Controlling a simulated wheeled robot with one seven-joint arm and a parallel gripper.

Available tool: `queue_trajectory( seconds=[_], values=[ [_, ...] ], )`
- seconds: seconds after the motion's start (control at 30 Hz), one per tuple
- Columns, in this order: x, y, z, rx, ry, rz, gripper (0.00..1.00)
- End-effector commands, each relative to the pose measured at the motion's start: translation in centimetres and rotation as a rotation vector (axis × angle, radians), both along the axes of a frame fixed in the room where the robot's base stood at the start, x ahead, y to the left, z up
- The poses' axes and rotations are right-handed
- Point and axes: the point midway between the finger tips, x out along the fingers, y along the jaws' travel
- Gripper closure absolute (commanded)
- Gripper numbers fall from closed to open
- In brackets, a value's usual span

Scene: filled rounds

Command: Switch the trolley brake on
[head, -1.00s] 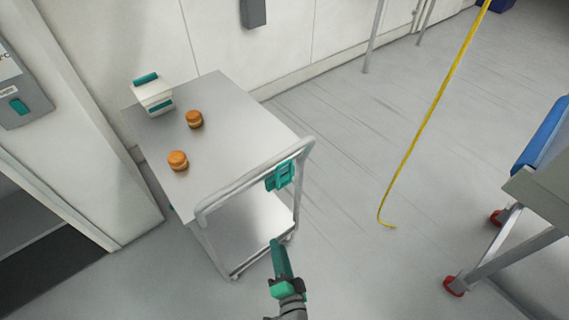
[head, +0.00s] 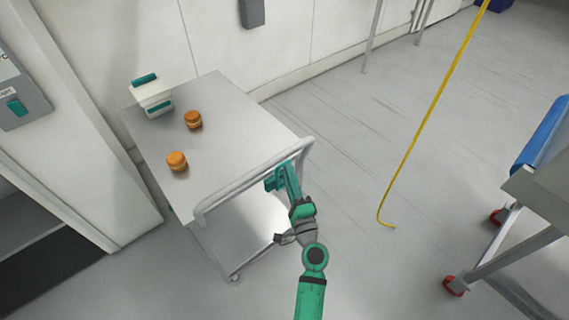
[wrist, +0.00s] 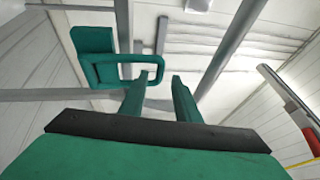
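The trolley (head: 222,110) has a steel top and a tubular push handle (head: 250,178). The teal brake unit (head: 271,184) is fixed at the handle and is partly covered by my gripper. In the wrist view the brake (wrist: 92,42) is a teal block with a looped lever (wrist: 128,68) sticking out to the right. My gripper (head: 285,170) is raised beside the handle at the brake. In the wrist view my gripper (wrist: 160,76) has its two fingers apart with nothing held between them. The left fingertip lies close to or against the loop's lower right end; I cannot tell whether they touch.
A second cart (head: 545,190) stands at the right. A yellow floor line (head: 428,120) crosses the clear floor between.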

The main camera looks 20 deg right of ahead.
Motion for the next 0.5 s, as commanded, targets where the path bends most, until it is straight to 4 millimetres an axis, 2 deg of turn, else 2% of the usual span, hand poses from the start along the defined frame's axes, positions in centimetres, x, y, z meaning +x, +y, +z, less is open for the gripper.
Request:
queue_trajectory(
  seconds=[0.03,0.2,0.5],
  values=[
    [1.0,0.0,0.2,0.001,-0.001,0.002,0.70],
    [3.3,0.2,0.6,0.000,0.001,0.006,0.70],
    [4.9,0.1,0.8,0.000,0.002,0.005,0.70]
  ],
)
